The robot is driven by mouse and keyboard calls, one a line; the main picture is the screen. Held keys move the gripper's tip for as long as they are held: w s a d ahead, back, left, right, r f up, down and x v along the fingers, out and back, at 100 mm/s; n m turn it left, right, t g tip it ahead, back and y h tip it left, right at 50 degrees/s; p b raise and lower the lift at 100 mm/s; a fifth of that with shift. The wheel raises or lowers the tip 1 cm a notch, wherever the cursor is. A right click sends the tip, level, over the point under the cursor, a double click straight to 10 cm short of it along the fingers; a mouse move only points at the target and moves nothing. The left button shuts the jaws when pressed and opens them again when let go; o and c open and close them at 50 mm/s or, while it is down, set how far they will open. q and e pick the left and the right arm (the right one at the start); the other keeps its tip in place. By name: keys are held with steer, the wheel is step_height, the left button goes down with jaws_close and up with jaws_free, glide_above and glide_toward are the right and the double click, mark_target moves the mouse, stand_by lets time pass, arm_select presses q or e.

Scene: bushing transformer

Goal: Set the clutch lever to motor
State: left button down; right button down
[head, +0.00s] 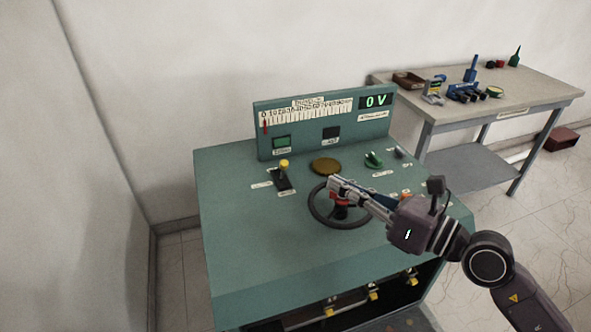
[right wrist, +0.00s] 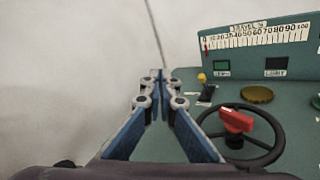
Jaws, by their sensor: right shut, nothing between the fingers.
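The clutch lever appears to be the small lever with a yellow knob (head: 284,163) on a black base, on the left part of the green console top (head: 235,215). Small labels sit beside it, too small to read. It also shows in the right wrist view as a yellow knob (right wrist: 202,78), to the right of the fingers. My right gripper (head: 333,183) is shut and empty. In the head view its tips overlap the far rim of the handwheel, to the right of the lever and apart from it. My left gripper is not in view.
A black handwheel (head: 315,209) with a red handle (right wrist: 236,120) stands below my right gripper. A brass disc (head: 326,166), a green knob (head: 373,159) and an upright gauge panel reading 0 V (head: 376,100) are behind. A tool-laden workbench (head: 520,92) stands at right.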

mark_target(283, 171)
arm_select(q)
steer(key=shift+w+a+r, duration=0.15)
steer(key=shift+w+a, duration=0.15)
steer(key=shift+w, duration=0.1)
arm_select(e)
steer(key=w+d+f+n+g+h, duration=0.1)
steer(key=w+d+f+n+h, duration=0.1)
steer(key=d+f+h, duration=0.3)
steer(key=shift+w+d+f+n, duration=0.3)
steer(key=shift+d+n, duration=0.25)
steer(key=shift+n, duration=0.35)
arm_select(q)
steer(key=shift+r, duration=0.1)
arm_select(e)
steer(key=shift+w, duration=0.1)
